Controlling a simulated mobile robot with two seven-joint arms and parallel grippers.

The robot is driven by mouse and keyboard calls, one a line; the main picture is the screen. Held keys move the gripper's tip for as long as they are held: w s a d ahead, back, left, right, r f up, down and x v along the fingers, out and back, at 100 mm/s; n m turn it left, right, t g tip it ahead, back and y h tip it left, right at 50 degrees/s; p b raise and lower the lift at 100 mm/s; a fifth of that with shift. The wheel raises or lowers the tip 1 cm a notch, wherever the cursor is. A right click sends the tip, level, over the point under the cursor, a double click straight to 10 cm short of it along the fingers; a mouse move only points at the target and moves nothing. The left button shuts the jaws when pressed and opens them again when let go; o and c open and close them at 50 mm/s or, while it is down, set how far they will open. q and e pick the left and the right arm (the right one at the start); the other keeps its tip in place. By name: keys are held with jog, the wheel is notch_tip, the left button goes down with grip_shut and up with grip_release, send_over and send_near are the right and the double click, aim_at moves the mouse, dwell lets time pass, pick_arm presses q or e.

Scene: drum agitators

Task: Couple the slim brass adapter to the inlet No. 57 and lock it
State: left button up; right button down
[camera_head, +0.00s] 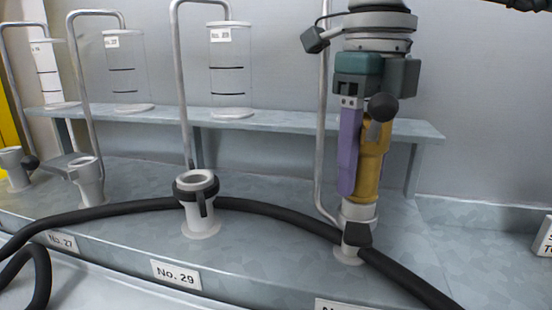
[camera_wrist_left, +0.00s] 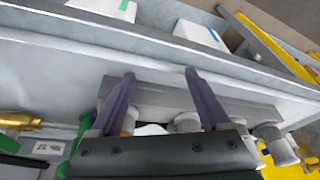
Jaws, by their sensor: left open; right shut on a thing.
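The brass adapter (camera_head: 371,165) stands upright, with a black ball-ended lever (camera_head: 382,108) near its top. My right gripper (camera_head: 349,165) is shut on it; one purple finger shows along its left side. The adapter's lower end is at the mouth of a pale inlet (camera_head: 348,252) with a dark clamp lever (camera_head: 358,234). I cannot tell whether it is fully seated. This inlet's label (camera_head: 345,305) is cut off, so its number is unreadable. In the left wrist view, my left gripper (camera_wrist_left: 159,75) is open, its purple fingers apart with nothing between them.
A black hose (camera_head: 260,207) runs across the bench past inlet No. 29 (camera_head: 198,205) and the adapter's inlet. Thin metal pipes rise behind the inlets. A shelf (camera_head: 270,119) with clear cylinders (camera_head: 230,75) stands behind. A brass part (camera_wrist_left: 18,121) shows at left in the wrist view.

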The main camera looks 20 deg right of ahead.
pick_arm(q)
jog(key=shift+f, duration=0.15)
pick_arm(e)
jog(key=shift+f, duration=0.45)
jog(key=shift+c, duration=0.6)
grip_release()
pick_arm(q)
notch_tip(320, 180, up, 13)
jog(key=p, duration=1.3)
pick_arm(e)
notch_tip(320, 180, up, 17)
jog(key=shift+r, duration=0.15)
